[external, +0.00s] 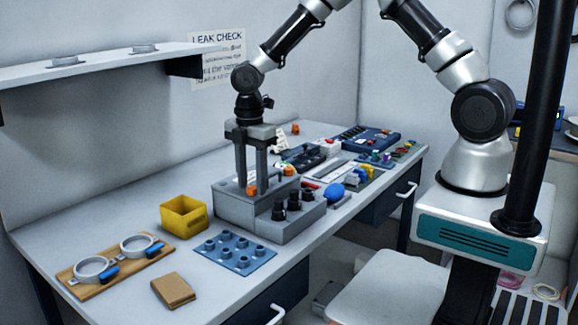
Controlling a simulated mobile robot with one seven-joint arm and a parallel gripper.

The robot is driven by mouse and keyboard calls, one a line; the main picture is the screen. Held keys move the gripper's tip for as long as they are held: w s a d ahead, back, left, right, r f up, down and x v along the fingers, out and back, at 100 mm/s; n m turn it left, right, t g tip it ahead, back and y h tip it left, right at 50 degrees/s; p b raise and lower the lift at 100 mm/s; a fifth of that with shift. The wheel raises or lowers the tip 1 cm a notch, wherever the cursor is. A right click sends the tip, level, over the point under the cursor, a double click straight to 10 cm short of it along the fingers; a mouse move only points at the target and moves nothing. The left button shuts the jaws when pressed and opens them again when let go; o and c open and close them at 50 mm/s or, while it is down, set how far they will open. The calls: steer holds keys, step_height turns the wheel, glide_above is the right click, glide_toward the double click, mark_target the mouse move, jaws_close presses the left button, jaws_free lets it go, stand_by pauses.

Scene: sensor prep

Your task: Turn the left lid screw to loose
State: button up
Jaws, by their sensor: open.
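A grey box (233,210) with a lower stepped front stands near the middle of the bench. My gripper (251,188) points straight down over the left part of its top. Its two fingers are apart. A small orange piece (251,191), which looks like the left lid screw, shows between the fingertips. I cannot tell whether the fingers touch it. Another orange piece (289,171) shows further right at the box's far end. The screw's turn position is too small to read.
Black knobs (294,201) stand on the box's front step. A yellow bin (184,216), a blue pegged plate (235,252), a brown block (173,290) and a wooden board (75,281) with rings lie left and in front. Crowded small parts lie right. A wall shelf (110,57) hangs at upper left.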

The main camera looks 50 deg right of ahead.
mark_target(252, 187)
step_height(252, 187, up, 17)
steer(key=shift+p, duration=0.45)
steer(key=shift+r, duration=0.15)
